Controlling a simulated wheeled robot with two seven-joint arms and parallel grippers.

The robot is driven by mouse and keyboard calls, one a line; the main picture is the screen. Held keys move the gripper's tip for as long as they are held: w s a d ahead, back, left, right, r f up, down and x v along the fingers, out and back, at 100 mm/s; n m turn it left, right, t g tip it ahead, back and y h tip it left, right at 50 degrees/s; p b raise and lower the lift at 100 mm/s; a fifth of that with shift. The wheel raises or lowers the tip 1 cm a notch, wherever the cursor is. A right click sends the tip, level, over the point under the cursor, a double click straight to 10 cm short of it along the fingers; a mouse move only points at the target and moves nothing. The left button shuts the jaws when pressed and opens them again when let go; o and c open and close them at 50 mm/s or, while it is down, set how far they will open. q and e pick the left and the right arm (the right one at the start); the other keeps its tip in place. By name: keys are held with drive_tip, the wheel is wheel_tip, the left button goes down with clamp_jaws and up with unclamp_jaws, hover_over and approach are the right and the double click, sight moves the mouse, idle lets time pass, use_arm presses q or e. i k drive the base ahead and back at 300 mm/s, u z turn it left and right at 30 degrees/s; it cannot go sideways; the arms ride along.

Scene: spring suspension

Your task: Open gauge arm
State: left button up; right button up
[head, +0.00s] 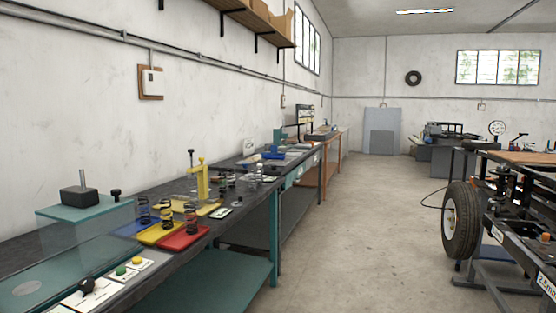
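No gripper of mine shows in the head view. I cannot tell for sure which thing is the gauge arm. An upright yellow fixture (202,181) stands on the dark workbench at left centre, with a black-knobbed post (191,157) beside it. Farther along the bench is a small teal stand (278,140). A round white dial (497,128) shows at the far right. These are too small to tell whether any arm is open or shut.
On the near bench (120,286) are a clear-sided box with a teal lid (83,211), a panel of buttons (122,270), and yellow (158,234) and red (184,238) trays with coil springs. A wheeled chassis with a tire (462,221) stands right. The middle floor (345,225) is clear.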

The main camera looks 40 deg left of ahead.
sight(200, 169)
drive_tip(key=z, duration=0.1)
drive_tip(key=i, duration=0.6)
drive_tip(key=u, duration=0.9)
drive_tip(key=i, duration=1.95)
drive_tip(key=u, duration=1.2)
